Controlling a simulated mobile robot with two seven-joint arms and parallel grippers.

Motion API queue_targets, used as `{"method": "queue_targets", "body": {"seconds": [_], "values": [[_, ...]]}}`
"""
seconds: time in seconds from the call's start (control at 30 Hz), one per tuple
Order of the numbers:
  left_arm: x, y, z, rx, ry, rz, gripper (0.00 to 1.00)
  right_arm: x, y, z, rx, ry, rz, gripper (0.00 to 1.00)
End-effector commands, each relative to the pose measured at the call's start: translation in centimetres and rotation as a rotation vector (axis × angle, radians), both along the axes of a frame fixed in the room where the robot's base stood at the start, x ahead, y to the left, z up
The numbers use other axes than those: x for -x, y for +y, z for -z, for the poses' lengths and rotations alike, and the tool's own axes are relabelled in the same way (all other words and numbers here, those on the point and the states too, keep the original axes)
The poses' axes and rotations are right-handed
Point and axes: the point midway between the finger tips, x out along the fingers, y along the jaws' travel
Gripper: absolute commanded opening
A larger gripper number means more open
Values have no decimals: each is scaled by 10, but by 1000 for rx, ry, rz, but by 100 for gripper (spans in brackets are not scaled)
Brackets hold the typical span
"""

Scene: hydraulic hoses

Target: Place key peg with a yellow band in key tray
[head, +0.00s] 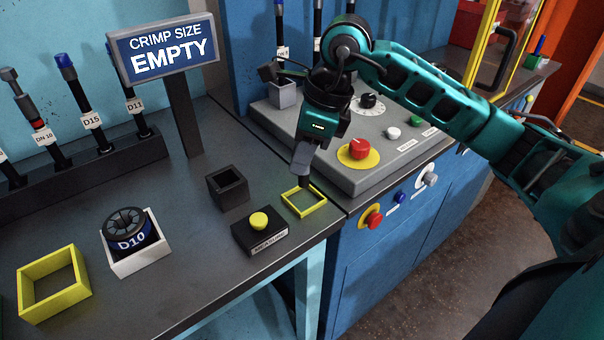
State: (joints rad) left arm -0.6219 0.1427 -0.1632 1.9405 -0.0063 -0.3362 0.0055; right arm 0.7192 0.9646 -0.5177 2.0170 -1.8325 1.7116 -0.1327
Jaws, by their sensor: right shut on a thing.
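My right gripper (302,160) reaches down from the upper right over the small yellow square frame (291,208) at the table's right edge. It is shut on a dark peg (303,181), mostly hidden by the fingers. The peg's lower end shows just below the fingertips, over or inside the frame's back part; I cannot tell whether it touches. No yellow band is visible on it. No tray is labelled as the key tray; the small yellow frame is the one under the gripper. My left gripper is not in view.
A black open box (228,188) and a black button box with a yellow button (258,221) stand left of the small frame. A D10 die (127,230) sits in a white tray. The grey control panel (300,172) with a red button stands close behind.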

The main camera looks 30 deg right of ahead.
Motion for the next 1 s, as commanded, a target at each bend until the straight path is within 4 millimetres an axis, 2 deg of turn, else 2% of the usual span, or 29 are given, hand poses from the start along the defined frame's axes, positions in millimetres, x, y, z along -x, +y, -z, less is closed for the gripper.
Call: {"method": "queue_targets", "body": {"seconds": [0.17,0.37,0.73,0.77,1.0], "values": [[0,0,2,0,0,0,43,0,0,13,0,2,1,0],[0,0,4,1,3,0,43,1,0,40,0,2,-1,0],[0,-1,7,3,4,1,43,0,0,46,-1,-1,0,0],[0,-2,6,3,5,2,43,0,0,45,0,0,0,22],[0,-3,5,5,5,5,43,0,0,44,0,0,0,45]]}}
